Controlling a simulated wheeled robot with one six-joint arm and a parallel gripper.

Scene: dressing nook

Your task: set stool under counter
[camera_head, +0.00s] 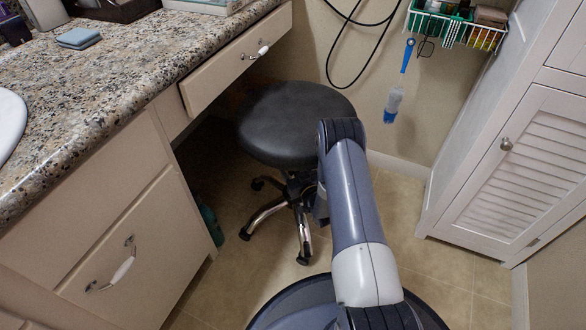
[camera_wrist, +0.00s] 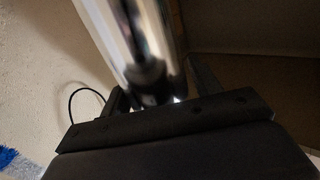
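The stool (camera_head: 292,125) has a round black seat and a chrome base on casters. It stands upright on the tiled floor, its left edge near the counter's drawer front. The counter (camera_head: 95,75) has a speckled stone top, with an open, dark knee space under its drawer. My arm reaches down at the stool's right side; my gripper is mostly hidden there in the head view. In the wrist view, my gripper (camera_wrist: 160,95) has its fingers on either side of a shiny chrome part of the stool (camera_wrist: 130,45). Whether they press on it is unclear.
A white louvred cabinet (camera_head: 520,150) stands at right. A wire basket (camera_head: 455,28) and a blue-handled brush (camera_head: 400,80) hang on the wall, with black cables (camera_head: 360,45) beside them. A teal bottle (camera_head: 210,222) stands by the drawers. Floor (camera_head: 440,260) is free at right.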

